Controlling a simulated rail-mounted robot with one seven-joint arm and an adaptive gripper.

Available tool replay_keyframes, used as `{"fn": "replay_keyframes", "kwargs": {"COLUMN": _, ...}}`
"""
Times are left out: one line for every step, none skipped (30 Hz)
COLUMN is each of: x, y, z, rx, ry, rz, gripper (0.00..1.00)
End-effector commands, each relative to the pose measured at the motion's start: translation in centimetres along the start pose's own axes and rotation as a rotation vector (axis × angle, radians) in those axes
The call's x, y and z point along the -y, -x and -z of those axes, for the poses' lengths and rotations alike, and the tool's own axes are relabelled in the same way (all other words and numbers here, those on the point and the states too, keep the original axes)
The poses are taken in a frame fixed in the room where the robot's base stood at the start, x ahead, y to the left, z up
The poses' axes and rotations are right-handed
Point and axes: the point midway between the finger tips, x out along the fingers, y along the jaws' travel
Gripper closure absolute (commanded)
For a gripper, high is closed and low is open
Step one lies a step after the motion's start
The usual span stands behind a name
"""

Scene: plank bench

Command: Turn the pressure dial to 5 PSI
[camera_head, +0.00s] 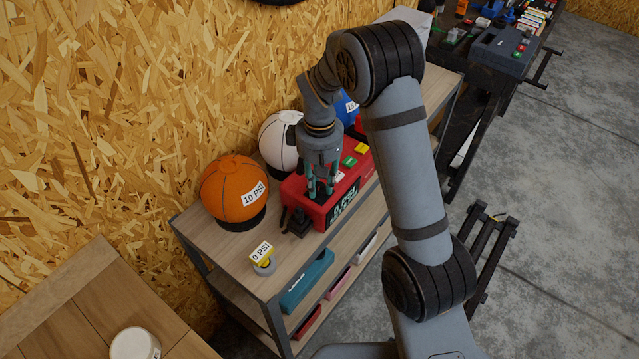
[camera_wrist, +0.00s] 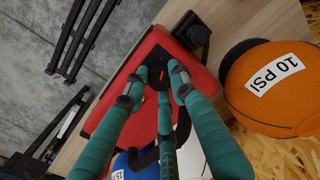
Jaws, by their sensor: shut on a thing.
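The red pressure device (camera_head: 356,183) stands on the wooden shelf top, with a green and a yellow button on top and a dark display (camera_head: 342,207) on its front. The digits are too small to read surely. My gripper (camera_head: 322,194) points down over the left part of the device. In the wrist view my gripper (camera_wrist: 157,76) has its teal fingers closed in around the dark pressure dial (camera_wrist: 158,82) on the red top (camera_wrist: 132,66). The fingers largely hide the dial, so I cannot read its setting.
An orange ball (camera_head: 229,188) labelled 10 PSI, a white ball (camera_head: 280,141) and a partly hidden blue ball (camera_head: 345,108) stand behind the device. A 0 PSI sign (camera_head: 261,252) stands near the front left. Bare shelf top (camera_head: 215,240) lies at the left.

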Motion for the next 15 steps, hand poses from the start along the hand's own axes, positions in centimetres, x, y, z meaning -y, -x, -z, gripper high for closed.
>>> {"fn": "replay_keyframes", "kwargs": {"x": -0.02, "y": 0.00, "z": 0.03, "rx": -0.001, "ry": 0.025, "rz": -0.001, "gripper": 1.00}}
{"fn": "replay_keyframes", "kwargs": {"x": -0.03, "y": 0.00, "z": 0.03, "rx": -0.001, "ry": 0.041, "rz": -0.001, "gripper": 1.00}}
{"fn": "replay_keyframes", "kwargs": {"x": -0.05, "y": 0.01, "z": 0.02, "rx": -0.001, "ry": 0.057, "rz": -0.001, "gripper": 1.00}}
{"fn": "replay_keyframes", "kwargs": {"x": -0.05, "y": 0.01, "z": 0.02, "rx": -0.001, "ry": 0.070, "rz": -0.001, "gripper": 1.00}}
{"fn": "replay_keyframes", "kwargs": {"x": -0.05, "y": 0.02, "z": 0.02, "rx": -0.001, "ry": 0.081, "rz": -0.001, "gripper": 1.00}}
{"fn": "replay_keyframes", "kwargs": {"x": -0.05, "y": 0.02, "z": 0.02, "rx": -0.001, "ry": 0.094, "rz": -0.001, "gripper": 1.00}}
{"fn": "replay_keyframes", "kwargs": {"x": -0.04, "y": 0.03, "z": 0.02, "rx": -0.001, "ry": 0.103, "rz": -0.001, "gripper": 1.00}}
{"fn": "replay_keyframes", "kwargs": {"x": -0.04, "y": 0.03, "z": 0.02, "rx": -0.001, "ry": 0.110, "rz": -0.001, "gripper": 1.00}}
{"fn": "replay_keyframes", "kwargs": {"x": -0.03, "y": 0.03, "z": 0.03, "rx": -0.001, "ry": 0.119, "rz": -0.001, "gripper": 1.00}}
{"fn": "replay_keyframes", "kwargs": {"x": -0.02, "y": 0.03, "z": 0.03, "rx": -0.001, "ry": 0.124, "rz": -0.001, "gripper": 1.00}}
{"fn": "replay_keyframes", "kwargs": {"x": -0.02, "y": 0.04, "z": 0.03, "rx": -0.001, "ry": 0.129, "rz": -0.001, "gripper": 1.00}}
{"fn": "replay_keyframes", "kwargs": {"x": -0.02, "y": 0.04, "z": 0.04, "rx": -0.001, "ry": 0.134, "rz": -0.001, "gripper": 1.00}}
{"fn": "replay_keyframes", "kwargs": {"x": -0.02, "y": 0.04, "z": 0.04, "rx": -0.001, "ry": 0.137, "rz": -0.001, "gripper": 1.00}}
{"fn": "replay_keyframes", "kwargs": {"x": -0.02, "y": 0.05, "z": 0.05, "rx": -0.001, "ry": 0.139, "rz": -0.001, "gripper": 1.00}}
{"fn": "replay_keyframes", "kwargs": {"x": -0.02, "y": 0.05, "z": 0.05, "rx": -0.001, "ry": 0.141, "rz": -0.001, "gripper": 1.00}}
